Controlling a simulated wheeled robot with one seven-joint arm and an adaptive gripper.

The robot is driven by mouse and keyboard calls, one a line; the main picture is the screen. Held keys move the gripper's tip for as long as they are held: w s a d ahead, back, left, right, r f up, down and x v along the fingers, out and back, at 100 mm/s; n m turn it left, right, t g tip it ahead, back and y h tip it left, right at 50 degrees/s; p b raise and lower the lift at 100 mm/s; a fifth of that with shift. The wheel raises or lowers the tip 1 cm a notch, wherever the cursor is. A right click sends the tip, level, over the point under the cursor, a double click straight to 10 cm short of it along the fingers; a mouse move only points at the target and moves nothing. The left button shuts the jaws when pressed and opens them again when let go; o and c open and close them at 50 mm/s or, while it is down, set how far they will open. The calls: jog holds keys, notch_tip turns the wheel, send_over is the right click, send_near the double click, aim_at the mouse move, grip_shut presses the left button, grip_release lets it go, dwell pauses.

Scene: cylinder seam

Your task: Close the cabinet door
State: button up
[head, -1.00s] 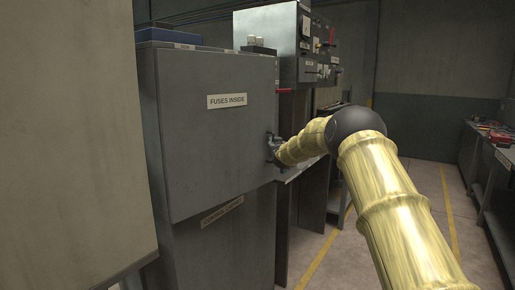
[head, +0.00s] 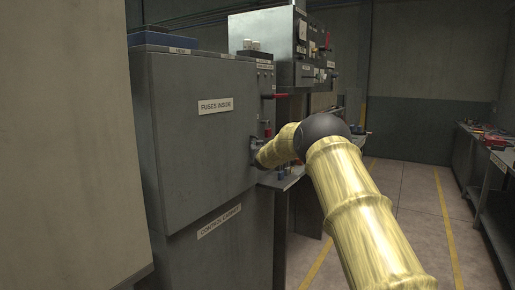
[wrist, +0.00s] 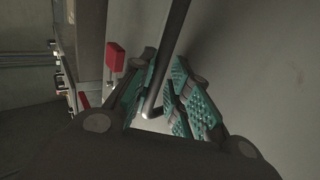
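The cabinet door (head: 200,140) is a grey panel labelled "FUSES INSIDE", on the upper part of the control cabinet (head: 225,255). It stands slightly ajar, close to parallel with the cabinet front. My gripper (head: 256,152) is at the door's right edge, small and partly hidden by my yellow arm in the head view. In the wrist view, the dark bar of the door handle (wrist: 176,32) runs between the green finger pads of my gripper (wrist: 160,92). The pale door surface fills the right side there.
A red switch lever (head: 274,96) is on the panel right of the door; a red block (wrist: 115,56) shows in the wrist view. A switchgear box (head: 270,35) stands behind. A workbench (head: 490,150) lines the right wall. Floor (head: 410,195) between is clear.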

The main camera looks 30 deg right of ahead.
jog(key=shift+o, duration=0.9)
jog(key=shift+w+a+f, duration=0.1)
jog(key=shift+w+a, duration=0.05)
jog(key=shift+w, duration=0.05)
jog(key=shift+s, duration=0.15)
jog(key=shift+s, duration=0.1)
jog(key=shift+s, duration=0.2)
jog(key=v, duration=1.1)
jog(key=shift+s, duration=0.15)
jog(key=shift+f, duration=0.1)
